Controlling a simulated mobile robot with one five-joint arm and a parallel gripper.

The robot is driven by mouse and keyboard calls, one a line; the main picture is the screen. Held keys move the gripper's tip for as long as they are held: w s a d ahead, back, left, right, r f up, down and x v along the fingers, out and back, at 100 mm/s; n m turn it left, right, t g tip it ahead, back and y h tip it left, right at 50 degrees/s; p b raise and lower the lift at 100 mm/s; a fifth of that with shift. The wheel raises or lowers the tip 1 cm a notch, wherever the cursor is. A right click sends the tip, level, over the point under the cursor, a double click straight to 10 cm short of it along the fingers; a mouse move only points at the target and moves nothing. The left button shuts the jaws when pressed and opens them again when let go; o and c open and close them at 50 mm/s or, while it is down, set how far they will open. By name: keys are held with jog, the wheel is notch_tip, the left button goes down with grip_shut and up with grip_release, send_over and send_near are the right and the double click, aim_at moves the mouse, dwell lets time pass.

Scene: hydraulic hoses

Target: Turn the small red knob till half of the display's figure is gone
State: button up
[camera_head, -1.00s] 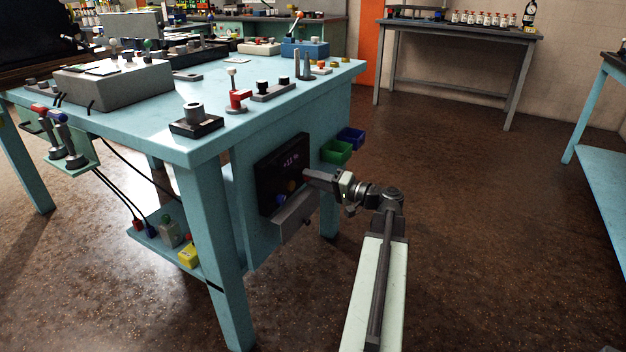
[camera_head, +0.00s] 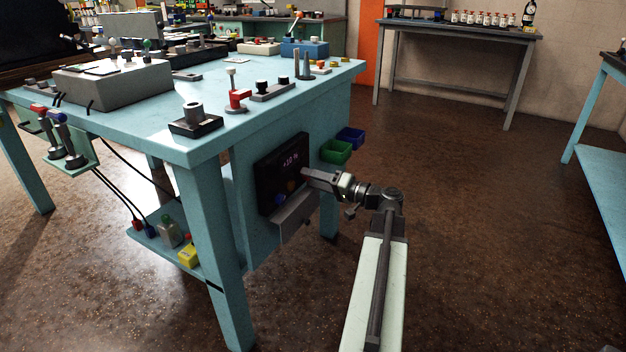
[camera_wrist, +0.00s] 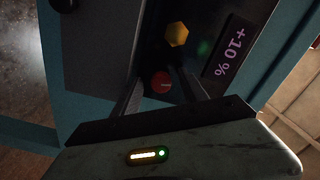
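The small red knob (camera_wrist: 161,82) is on a dark panel (camera_head: 268,189). In the wrist view it shows between the two dark fingers of my gripper (camera_wrist: 160,74). A white mark lies on its face. I cannot tell whether the fingers touch the knob or stand just off it. The display's figure (camera_wrist: 230,52) reads +10 % in purple, and it also shows in the head view (camera_head: 290,160). In the head view my gripper (camera_head: 306,174) reaches the panel's right side from the right and hides the red knob.
A yellow six-sided knob (camera_wrist: 177,34) sits close to the red one, with a green light (camera_wrist: 205,47) beside it. A grey ledge (camera_head: 294,218) juts out below the panel. Green (camera_head: 336,151) and blue (camera_head: 351,138) bins hang to the right. The floor at right is clear.

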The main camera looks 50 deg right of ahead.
jog(key=shift+s, duration=0.1)
jog(key=v, duration=0.7)
jog(key=shift+s, duration=0.3)
jog(key=shift+s+d, duration=0.1)
